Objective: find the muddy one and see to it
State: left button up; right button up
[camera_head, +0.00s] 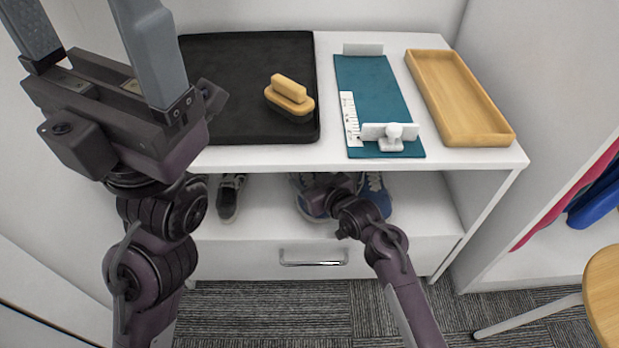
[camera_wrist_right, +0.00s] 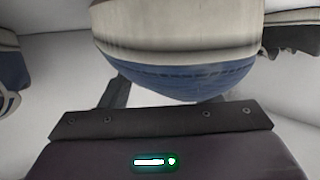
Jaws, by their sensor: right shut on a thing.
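My right gripper (camera_head: 322,190) reaches into the open shelf under the white top and is shut on a blue shoe (camera_head: 308,208), mostly hidden behind it in the head view. The right wrist view shows the held shoe (camera_wrist_right: 180,80) with a pale rim, greyish-brown streaks and blue below. I cannot tell for sure whether that is mud. Another blue shoe (camera_head: 377,195) with white laces stands just right of it. A dark shoe (camera_head: 231,197) stands farther left. A wooden brush (camera_head: 289,98) lies on the black tray (camera_head: 220,60). My left gripper (camera_head: 85,15) is open and empty, raised at the upper left.
On the top, a teal measuring board (camera_head: 375,92) with white stops lies mid-right, beside an empty wooden tray (camera_head: 460,98). A closed drawer (camera_head: 314,257) is below the shelf. A wooden stool (camera_head: 603,295) stands at right, with hanging clothes (camera_head: 590,195) beyond. The shelf top limits upward room.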

jog(key=shift+f, duration=0.35)
jog(key=o, duration=1.3)
jog(key=shift+f, duration=0.1)
